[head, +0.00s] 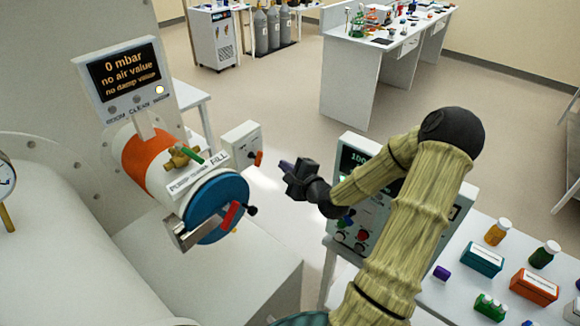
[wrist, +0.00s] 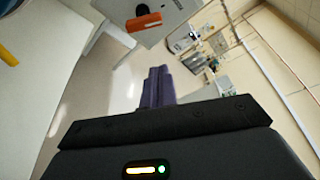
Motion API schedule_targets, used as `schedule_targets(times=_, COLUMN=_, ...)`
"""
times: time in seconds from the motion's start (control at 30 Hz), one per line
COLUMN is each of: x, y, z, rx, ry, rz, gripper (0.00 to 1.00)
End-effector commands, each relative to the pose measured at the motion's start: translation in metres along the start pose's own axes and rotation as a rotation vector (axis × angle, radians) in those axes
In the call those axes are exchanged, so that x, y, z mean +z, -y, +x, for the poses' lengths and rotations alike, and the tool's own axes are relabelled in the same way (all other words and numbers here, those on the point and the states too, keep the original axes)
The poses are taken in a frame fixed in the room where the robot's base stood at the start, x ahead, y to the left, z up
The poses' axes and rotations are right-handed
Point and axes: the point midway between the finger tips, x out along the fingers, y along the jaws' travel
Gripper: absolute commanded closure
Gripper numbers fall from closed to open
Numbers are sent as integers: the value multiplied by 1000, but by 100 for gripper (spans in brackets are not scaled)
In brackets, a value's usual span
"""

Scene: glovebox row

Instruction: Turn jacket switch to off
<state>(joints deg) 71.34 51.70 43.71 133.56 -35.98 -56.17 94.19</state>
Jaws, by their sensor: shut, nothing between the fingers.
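A small white switch box (head: 240,146) stands in the middle of the head view, with an orange lever (head: 259,158) at its right edge. I cannot read a jacket label on it. In the wrist view the box (wrist: 172,12) is at the top, and its orange lever (wrist: 145,22) lies nearly level across the picture, a little beyond and left of my fingertips. My gripper (head: 286,166), with purple fingers (wrist: 158,80), is shut and empty. It is just right of the lever in the head view, apparently apart from it.
Left of the box is a glovebox port with a blue round door (head: 217,207) and a red handle (head: 231,215). A display (head: 122,77) reads 0 mbar. A control unit (head: 352,160) stands behind my arm. A table at right holds bottles and boxes (head: 482,258). Open floor lies beyond.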

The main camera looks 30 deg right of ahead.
Motion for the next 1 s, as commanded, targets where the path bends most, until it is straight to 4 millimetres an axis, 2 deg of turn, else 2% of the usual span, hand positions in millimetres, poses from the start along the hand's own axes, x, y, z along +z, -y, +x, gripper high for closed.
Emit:
schedule_targets(times=0.1, x=-1, y=3, z=19, rx=-2, ry=-4, rz=2, gripper=100)
schedule_targets(times=0.43, x=-4, y=4, z=63, rx=-4, ry=-8, rz=2, gripper=100)
schedule_targets(times=0.8, x=36, y=1, z=52, rx=2, ry=-1, rz=0, gripper=100)
schedule_targets(times=1.0, x=41, y=-2, z=53, rx=4, ry=5, rz=-1, gripper=100)
